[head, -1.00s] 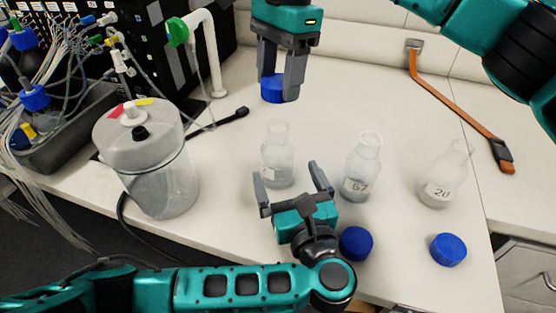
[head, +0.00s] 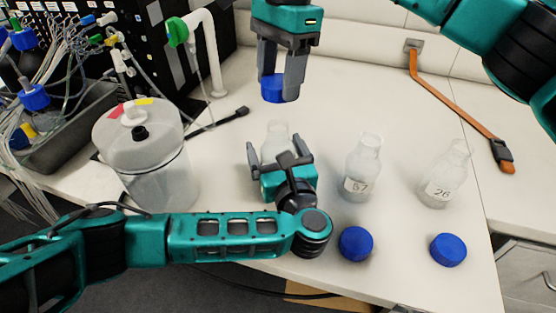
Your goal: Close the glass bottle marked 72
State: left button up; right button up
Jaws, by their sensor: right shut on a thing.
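A clear open glass bottle (head: 278,131) stands upright on the bench at the left of a row of bottles. My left gripper (head: 274,142) is open, with one finger on each side of this bottle. Its body hides the lower bottle and the label, so I cannot read the number. I cannot tell whether the fingers touch the glass. My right gripper (head: 282,92) is shut on a blue screw cap (head: 272,90) and holds it above and slightly behind the bottle's neck in the picture, apart from it.
Two more open bottles stand to the right: a middle bottle (head: 364,160), perhaps marked 67, and a right bottle (head: 445,170). Two blue caps lie in front, the middle cap (head: 355,243) and right cap (head: 448,250). A lidded clear vessel (head: 160,175) stands at left.

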aim_at(278, 126)
pick_arm(q)
jog(key=c, duration=1.3)
pick_arm(e)
jog(key=shift+f, duration=2.5)
jog(key=shift+f, duration=0.9)
jog(key=shift+f, duration=0.55)
